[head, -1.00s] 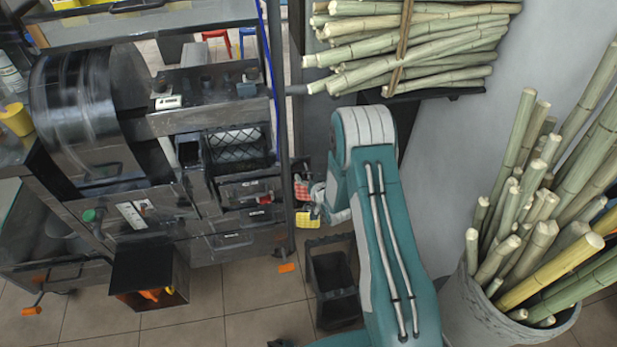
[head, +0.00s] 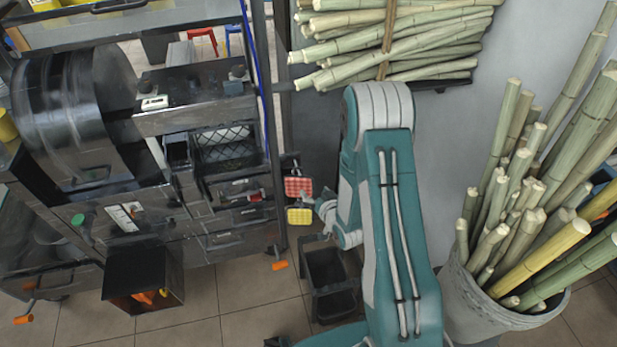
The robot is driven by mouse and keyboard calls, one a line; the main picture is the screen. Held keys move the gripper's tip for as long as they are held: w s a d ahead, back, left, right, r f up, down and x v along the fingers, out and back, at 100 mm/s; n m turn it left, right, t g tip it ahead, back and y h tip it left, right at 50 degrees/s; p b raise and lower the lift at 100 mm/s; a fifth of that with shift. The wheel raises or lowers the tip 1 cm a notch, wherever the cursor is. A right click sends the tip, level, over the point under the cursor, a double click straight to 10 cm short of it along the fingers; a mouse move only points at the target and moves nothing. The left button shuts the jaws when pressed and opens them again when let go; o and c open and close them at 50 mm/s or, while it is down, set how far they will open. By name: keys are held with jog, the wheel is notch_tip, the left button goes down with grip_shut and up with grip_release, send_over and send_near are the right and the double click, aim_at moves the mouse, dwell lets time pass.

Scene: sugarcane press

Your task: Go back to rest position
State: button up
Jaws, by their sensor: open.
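My teal and white arm (head: 398,230) rises from the bottom of the head view to a grey-banded elbow (head: 380,108), in front of the grey wall. Part of my wrist (head: 346,236) shows left of the arm, above the black bin. I cannot make out my gripper or its fingers; they seem hidden behind my own arm. Nothing is seen held.
A sugarcane bundle (head: 395,45) lies on a rack behind my elbow. A grey bucket (head: 465,302) of upright canes stands right. The metal press machine (head: 75,115) stands left. Red (head: 298,187) and yellow (head: 299,216) pads hang beside it. A black bin (head: 328,268) sits on the floor.

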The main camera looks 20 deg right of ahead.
jog(key=s+d+r+g+h, duration=0.1)
jog(key=s+r+g+h, duration=0.1)
jog(key=r, duration=0.9)
jog(key=s+r+g+h, duration=0.1)
jog(key=s+r+g, duration=0.1)
jog(key=r, duration=0.8)
jog(key=s+a+r+g, duration=0.1)
jog(key=s+r, duration=0.3)
jog(key=s, duration=0.3)
jog(key=s+a+r+g, duration=0.1)
jog(key=s+r+g, duration=0.1)
jog(key=s, duration=0.6)
jog(key=s+a+r+n+g, duration=0.1)
jog(key=s+r, duration=0.4)
jog(key=s, duration=0.3)
jog(key=shift+r+g, duration=0.3)
jog(key=shift+r, duration=0.05)
